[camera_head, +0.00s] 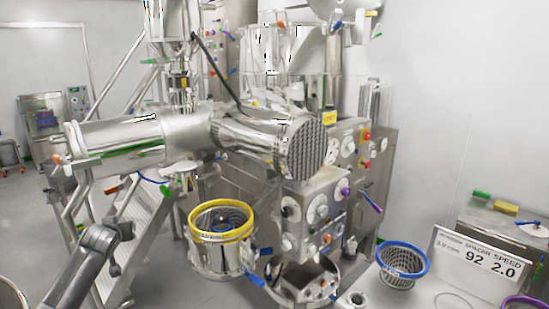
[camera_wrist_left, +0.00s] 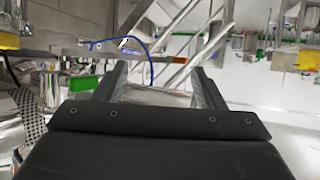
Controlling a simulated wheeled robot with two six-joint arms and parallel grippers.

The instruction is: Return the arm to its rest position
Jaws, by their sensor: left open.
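My left arm (camera_head: 82,262) comes in from the lower left of the head view, a grey link ending in a rounded joint in front of the metal stairs. I cannot make out its gripper clearly there. In the left wrist view my left gripper (camera_wrist_left: 157,88) shows two dark fingers standing wide apart, open, with nothing between them. Beyond the fingers are a blue cable (camera_wrist_left: 150,55) and metal rails, apart from the gripper as far as I can tell. My right arm and gripper are in neither view.
The large steel granulator cylinder (camera_head: 255,138) and metal stairs (camera_head: 135,225) stand close to my left arm. A yellow-rimmed sieve basket (camera_head: 205,236) is right of the arm. A blue-rimmed basket (camera_head: 396,279) and a sign (camera_head: 488,262) are at lower right. Pale floor shows at far left.

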